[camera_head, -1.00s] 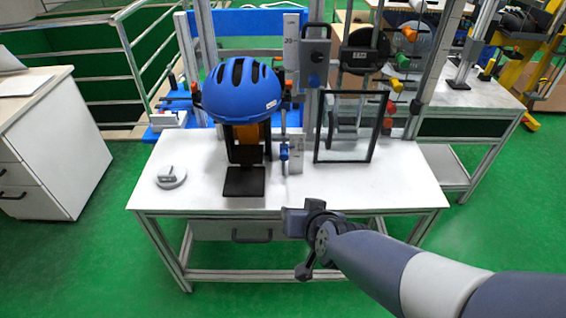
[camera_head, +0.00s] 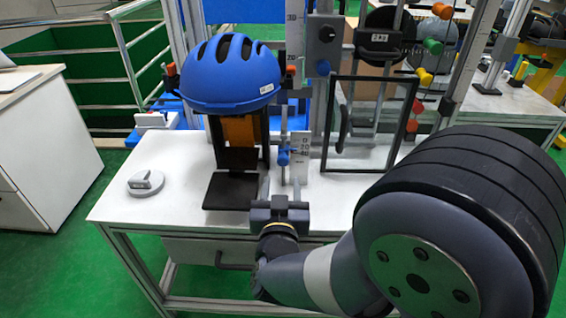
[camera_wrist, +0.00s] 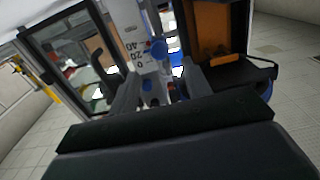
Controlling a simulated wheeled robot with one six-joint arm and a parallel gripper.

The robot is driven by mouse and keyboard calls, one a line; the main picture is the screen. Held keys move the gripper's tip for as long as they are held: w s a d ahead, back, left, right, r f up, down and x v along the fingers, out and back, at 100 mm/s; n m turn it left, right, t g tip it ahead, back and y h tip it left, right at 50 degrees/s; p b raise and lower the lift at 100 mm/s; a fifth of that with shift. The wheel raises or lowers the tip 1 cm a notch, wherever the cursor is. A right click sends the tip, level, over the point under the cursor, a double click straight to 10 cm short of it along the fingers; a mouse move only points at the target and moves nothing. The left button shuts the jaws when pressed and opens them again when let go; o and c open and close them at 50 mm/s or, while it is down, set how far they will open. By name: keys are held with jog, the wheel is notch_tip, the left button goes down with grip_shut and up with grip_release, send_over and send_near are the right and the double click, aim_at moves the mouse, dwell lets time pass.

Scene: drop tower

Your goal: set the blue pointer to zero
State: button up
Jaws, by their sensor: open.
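The blue pointer (camera_head: 284,157) sits on a thin upright rod in front of the helmet stand. A white scale plate (camera_head: 301,170) with 0 on top and 20 and 40 below stands right beside it; the pointer is level with the lower numbers, exact reading unclear. In the wrist view the blue pointer (camera_wrist: 158,47) and the scale (camera_wrist: 130,38) show upside down. My gripper (camera_head: 281,188) is open and empty, below and in front of the pointer. In the wrist view its two fingers (camera_wrist: 160,88) are spread, with the pointer beyond them, apart.
A blue helmet (camera_head: 232,75) rests on the stand above a black base plate (camera_head: 234,190). A black frame (camera_head: 326,125) stands to the right. A grey round weight (camera_head: 146,182) lies at the left of the white table (camera_head: 185,150). The front left tabletop is clear.

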aim_at(283, 163)
jog(key=w+b, duration=0.1)
jog(key=w, duration=0.8)
jog(key=shift+w+d, duration=0.1)
jog(key=shift+d, duration=0.1)
grip_shut()
